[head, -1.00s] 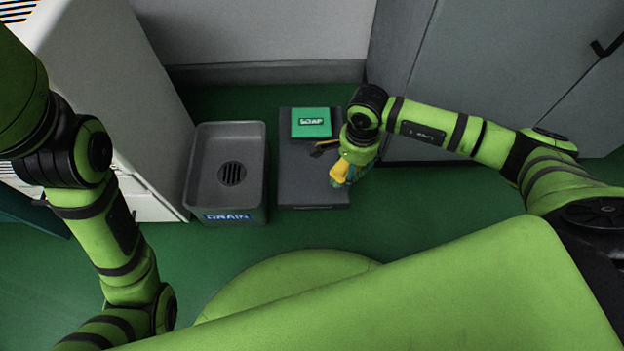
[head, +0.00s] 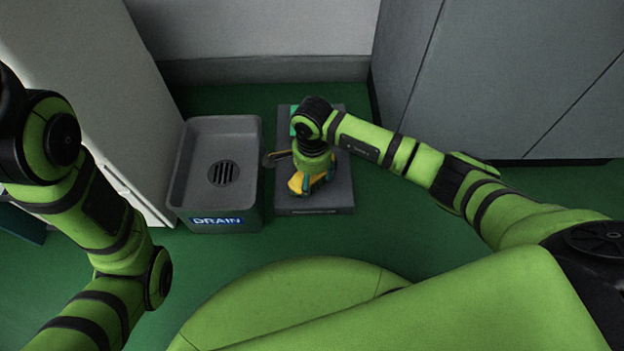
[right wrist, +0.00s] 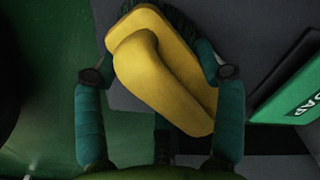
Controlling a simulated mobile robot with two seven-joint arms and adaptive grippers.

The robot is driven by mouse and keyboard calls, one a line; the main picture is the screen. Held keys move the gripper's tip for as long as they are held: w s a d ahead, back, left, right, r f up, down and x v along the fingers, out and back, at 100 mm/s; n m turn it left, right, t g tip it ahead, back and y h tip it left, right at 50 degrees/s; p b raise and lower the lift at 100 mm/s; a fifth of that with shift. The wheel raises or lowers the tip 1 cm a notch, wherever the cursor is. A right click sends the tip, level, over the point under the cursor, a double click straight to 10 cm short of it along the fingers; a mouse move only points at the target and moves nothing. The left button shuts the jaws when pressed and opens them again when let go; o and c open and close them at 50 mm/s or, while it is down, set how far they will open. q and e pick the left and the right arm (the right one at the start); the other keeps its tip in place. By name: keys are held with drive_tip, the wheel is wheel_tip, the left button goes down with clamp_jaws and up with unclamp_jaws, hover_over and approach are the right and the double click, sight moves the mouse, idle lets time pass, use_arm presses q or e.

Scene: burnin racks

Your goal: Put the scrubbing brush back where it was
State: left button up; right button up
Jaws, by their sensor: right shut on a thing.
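The scrubbing brush (head: 296,183) has a yellow body and handle, and dark bristles show at its far edge in the right wrist view (right wrist: 165,70). My right gripper (head: 314,184) is shut on it, with one teal finger on each side of the yellow body. The brush is over the dark grey platform (head: 335,195), near its front left part. I cannot tell whether it touches the platform. The left arm comes in from the left in the head view, but its gripper is out of the picture.
A green soap box (right wrist: 290,95) lies on the platform, mostly hidden behind my right arm in the head view. A grey drain basin (head: 186,190) stands just left of the platform. Grey cabinets (head: 480,80) stand at the back right. Green floor (head: 400,215) is clear to the right.

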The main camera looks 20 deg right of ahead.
drive_tip(key=shift+r, duration=0.15)
drive_tip(key=o, duration=0.7)
drive_tip(key=shift+f, duration=0.2)
drive_tip(key=o, duration=0.4)
